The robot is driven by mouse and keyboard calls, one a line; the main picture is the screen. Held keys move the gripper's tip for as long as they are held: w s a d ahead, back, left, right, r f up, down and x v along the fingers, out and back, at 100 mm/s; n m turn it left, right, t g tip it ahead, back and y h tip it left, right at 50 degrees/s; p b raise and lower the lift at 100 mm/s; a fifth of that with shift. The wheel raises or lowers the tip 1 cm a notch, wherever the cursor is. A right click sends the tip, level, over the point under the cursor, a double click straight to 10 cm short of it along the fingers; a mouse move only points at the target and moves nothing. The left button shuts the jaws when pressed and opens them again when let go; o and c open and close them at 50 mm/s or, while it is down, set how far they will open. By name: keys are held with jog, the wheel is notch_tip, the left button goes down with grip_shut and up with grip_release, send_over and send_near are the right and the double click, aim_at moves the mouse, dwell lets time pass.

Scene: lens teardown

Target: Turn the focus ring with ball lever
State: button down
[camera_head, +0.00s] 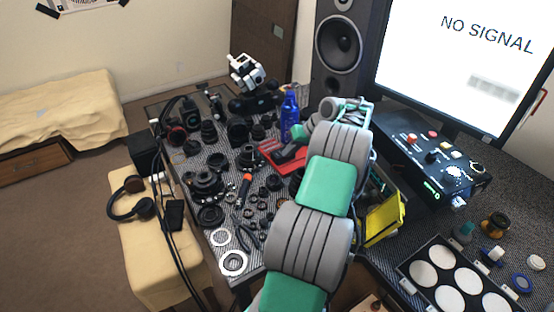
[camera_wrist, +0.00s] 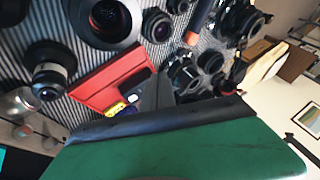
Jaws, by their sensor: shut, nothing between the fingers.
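I cannot single out the focus ring with its ball lever among the many dark lens parts. Black lens barrels and rings (camera_head: 207,185) lie across the left half of the bench in the head view. In the wrist view, a large lens with a dark bore (camera_wrist: 108,18) is at the top and a smaller upright lens (camera_wrist: 48,72) is at left. My gripper (camera_wrist: 160,78) shows as a dark wedge beside the red tray (camera_wrist: 108,82). It is shut and empty, and I see it touching no lens part. My arm hides part of the bench in the head view.
A blue bottle (camera_head: 289,115), a microscope (camera_head: 246,75) and a speaker (camera_head: 340,45) stand behind. A yellow box (camera_head: 384,220) is right of my arm. A control box (camera_head: 433,155) and a case of white discs (camera_head: 450,275) are at right. The bench is crowded.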

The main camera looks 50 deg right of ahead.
jog(key=x, duration=0.9)
jog(key=shift+p, duration=0.4)
jog(key=shift+w+a+f+p, duration=0.1)
jog(key=shift+w+a+p, duration=0.2)
jog(key=shift+a, duration=0.3)
jog(key=shift+w+a+f+p, duration=0.15)
jog(key=shift+w+a, duration=0.25)
jog(key=shift+a, duration=0.2)
jog(key=shift+w+a+f, duration=0.1)
jog(key=shift+w+a, duration=0.2)
jog(key=shift+a, duration=0.05)
